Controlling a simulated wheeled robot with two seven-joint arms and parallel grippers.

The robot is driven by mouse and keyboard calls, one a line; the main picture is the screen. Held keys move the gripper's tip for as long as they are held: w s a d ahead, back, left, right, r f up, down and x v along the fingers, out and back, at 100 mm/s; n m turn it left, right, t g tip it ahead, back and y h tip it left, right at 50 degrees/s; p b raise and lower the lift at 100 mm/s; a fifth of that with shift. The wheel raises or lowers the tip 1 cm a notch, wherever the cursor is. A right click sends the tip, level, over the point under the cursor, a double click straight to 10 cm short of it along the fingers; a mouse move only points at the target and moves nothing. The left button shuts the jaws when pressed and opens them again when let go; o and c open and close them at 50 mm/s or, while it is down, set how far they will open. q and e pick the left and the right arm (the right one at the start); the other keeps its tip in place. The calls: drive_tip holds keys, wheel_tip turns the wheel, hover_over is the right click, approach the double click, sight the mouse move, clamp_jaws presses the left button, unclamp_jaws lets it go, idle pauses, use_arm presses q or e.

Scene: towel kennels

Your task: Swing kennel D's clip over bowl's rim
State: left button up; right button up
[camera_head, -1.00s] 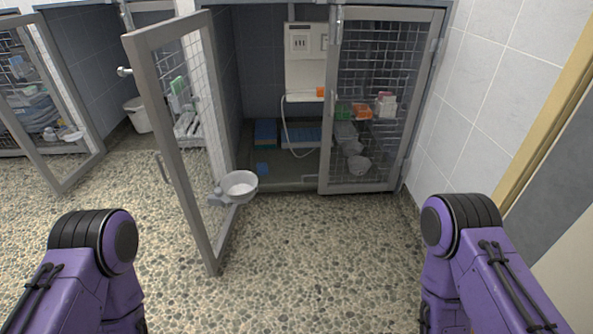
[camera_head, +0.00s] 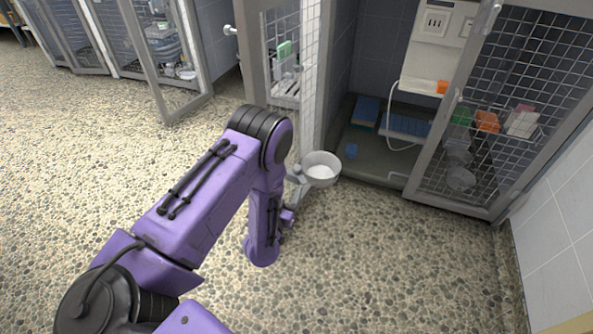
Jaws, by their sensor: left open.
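A round metal bowl (camera_head: 321,169) with a pale inside hangs low on the open kennel door (camera_head: 311,75), on its inner side. Grey metal parts (camera_head: 295,174) show at the bowl's left; I cannot make out the clip's position against the rim. My left arm reaches in front of the door and hides its lower part. My left gripper (camera_head: 296,196) is open just below and left of the bowl, partly hidden behind my forearm. I cannot tell whether it touches the clip. My right gripper is out of view.
Blue items (camera_head: 367,112) lie inside the open kennel. Other kennels with an open door (camera_head: 157,60) stand at the left. The pebbled floor (camera_head: 380,265) in front is clear.

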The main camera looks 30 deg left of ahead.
sight(296, 171)
use_arm(q)
drive_tip(key=b+x, duration=0.2)
drive_tip(key=x, duration=0.7)
drive_tip(key=shift+f, duration=0.1)
drive_tip(key=c, duration=1)
drive_tip(key=shift+c, duration=0.2)
